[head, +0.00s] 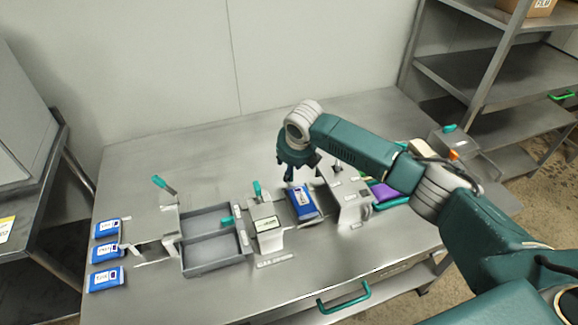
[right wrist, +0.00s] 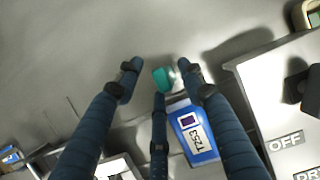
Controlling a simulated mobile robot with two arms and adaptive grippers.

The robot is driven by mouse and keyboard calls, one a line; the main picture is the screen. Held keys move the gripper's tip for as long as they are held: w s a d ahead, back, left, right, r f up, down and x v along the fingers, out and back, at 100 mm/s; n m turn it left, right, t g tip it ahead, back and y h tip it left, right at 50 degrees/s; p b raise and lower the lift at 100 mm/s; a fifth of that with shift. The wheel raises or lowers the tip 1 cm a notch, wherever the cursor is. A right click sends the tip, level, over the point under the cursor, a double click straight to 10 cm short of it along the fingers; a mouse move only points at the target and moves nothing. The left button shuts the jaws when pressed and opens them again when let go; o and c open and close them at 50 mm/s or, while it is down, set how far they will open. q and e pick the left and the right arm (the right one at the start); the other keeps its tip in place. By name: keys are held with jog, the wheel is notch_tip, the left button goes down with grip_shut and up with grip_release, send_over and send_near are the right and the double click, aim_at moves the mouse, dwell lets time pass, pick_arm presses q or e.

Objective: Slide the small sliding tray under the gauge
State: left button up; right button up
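A blue pouch (head: 306,205) with a white label lies between two grey box-like devices; it also shows in the right wrist view (right wrist: 193,133). The small sliding tray under it is mostly hidden by the pouch. A teal knob (right wrist: 162,78) on a pale metal piece stands just beyond the pouch's far end. The device with a small display (head: 268,223), seemingly the gauge, is left of the pouch. My right gripper (head: 298,168) points down behind the pouch. In the right wrist view its three fingers (right wrist: 160,82) are spread around the knob with visible gaps. My left gripper is not in view.
A grey two-compartment tray (head: 213,268) and several blue pouches (head: 106,253) are on the left. A device marked OFF (right wrist: 285,142) stands close right of the pouch. Purple and green items (head: 384,192) lie further right. The table's back is clear.

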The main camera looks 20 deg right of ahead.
grip_shut()
jog(key=a+p, duration=0.1)
jog(key=a, duration=1.2)
jog(key=shift+s, duration=0.15)
grip_release()
jog(key=shift+a, duration=0.1)
jog(key=shift+r, duration=0.1)
